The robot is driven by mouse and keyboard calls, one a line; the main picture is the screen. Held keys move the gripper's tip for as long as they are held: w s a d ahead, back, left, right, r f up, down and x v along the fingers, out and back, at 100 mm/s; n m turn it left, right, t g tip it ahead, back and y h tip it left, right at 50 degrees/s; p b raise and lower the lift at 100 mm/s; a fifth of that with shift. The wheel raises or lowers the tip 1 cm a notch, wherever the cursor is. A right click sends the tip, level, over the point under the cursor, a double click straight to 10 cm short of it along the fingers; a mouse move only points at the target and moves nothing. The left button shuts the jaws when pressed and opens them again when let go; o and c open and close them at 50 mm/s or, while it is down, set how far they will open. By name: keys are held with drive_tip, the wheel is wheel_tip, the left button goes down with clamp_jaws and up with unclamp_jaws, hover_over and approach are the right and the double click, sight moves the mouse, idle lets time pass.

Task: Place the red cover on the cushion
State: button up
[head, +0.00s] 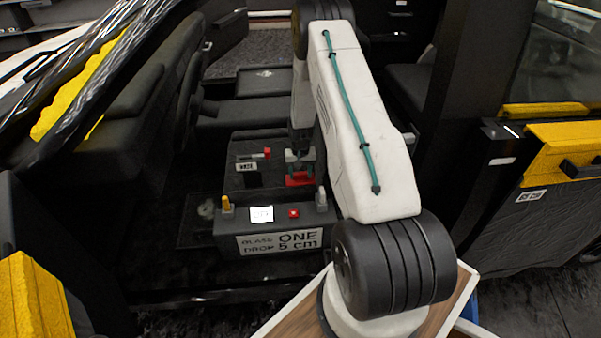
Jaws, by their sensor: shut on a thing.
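My gripper (300,168) hangs inside the open vehicle, pointing down behind the labelled black box. It is shut on the red cover (300,180), a small red piece right at its fingertips. The fingers are small and dark in this view, and I cannot tell whether the cover touches the dark surface under it. I cannot surely tell which dark padded surface is the cushion; a flat dark pad (265,80) with a small pale mark lies farther back.

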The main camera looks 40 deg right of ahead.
sight(300, 174)
drive_tip(key=o, duration=1.1)
wheel_tip(300, 174, up, 12)
drive_tip(key=shift+r, duration=0.1)
